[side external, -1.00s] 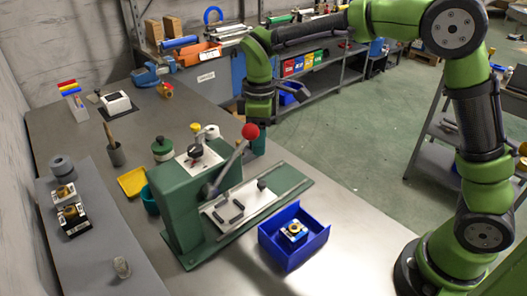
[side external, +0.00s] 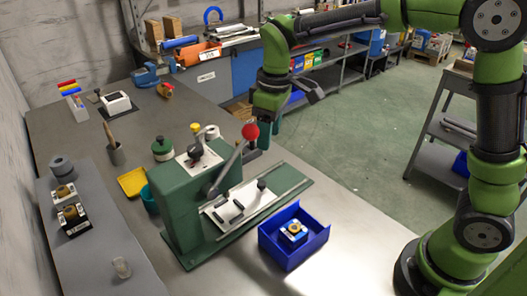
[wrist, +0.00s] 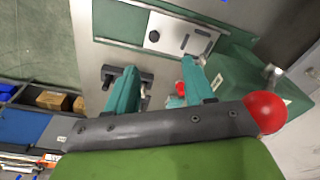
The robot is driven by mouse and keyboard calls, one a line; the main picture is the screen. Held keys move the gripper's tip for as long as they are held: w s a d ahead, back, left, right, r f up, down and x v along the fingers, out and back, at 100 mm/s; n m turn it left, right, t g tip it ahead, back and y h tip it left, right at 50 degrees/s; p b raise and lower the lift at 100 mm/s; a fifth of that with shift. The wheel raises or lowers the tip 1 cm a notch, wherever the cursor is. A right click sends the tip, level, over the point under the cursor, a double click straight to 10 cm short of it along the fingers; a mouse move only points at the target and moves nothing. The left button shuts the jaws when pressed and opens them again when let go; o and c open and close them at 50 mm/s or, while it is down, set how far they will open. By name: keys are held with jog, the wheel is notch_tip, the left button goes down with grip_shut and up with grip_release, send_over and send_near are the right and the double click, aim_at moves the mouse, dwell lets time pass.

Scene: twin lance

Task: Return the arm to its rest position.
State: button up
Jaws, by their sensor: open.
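My gripper (side external: 265,134) hangs from my green arm, fingers down, beside the red lever knob (side external: 250,131) of the green lever press (side external: 195,200). Its two teal fingers are apart with nothing between them; the gripper also shows in the wrist view (wrist: 160,88). In the wrist view a red ball (wrist: 265,112), apparently the lever knob, appears close beside the dark gripper body; I cannot tell whether they touch. The press base plate (side external: 290,183) lies below and in front of the gripper.
A blue bin (side external: 291,262) holding a small blue-and-white block (side external: 293,232) stands right of the press. A yellow tray (side external: 132,182) and a green-lidded jar (side external: 162,149) stand behind it. A grey shelf (side external: 92,235) lies left.

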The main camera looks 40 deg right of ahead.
jog(key=s+d+r+m+t, duration=0.2)
jog(key=s+d+m+t, duration=0.1)
jog(key=s, duration=0.5)
jog(key=s+d+r+m+t+y, duration=0.1)
jog(key=s+d+r+m+t, duration=0.2)
jog(key=s+m, duration=0.3)
jog(key=s+d, duration=0.1)
jog(key=s, duration=0.2)
jog(key=shift+s+t, duration=0.2)
jog(key=shift+t, duration=0.1)
jog(key=shift+o, duration=0.4)
jog(key=shift+r, duration=0.1)
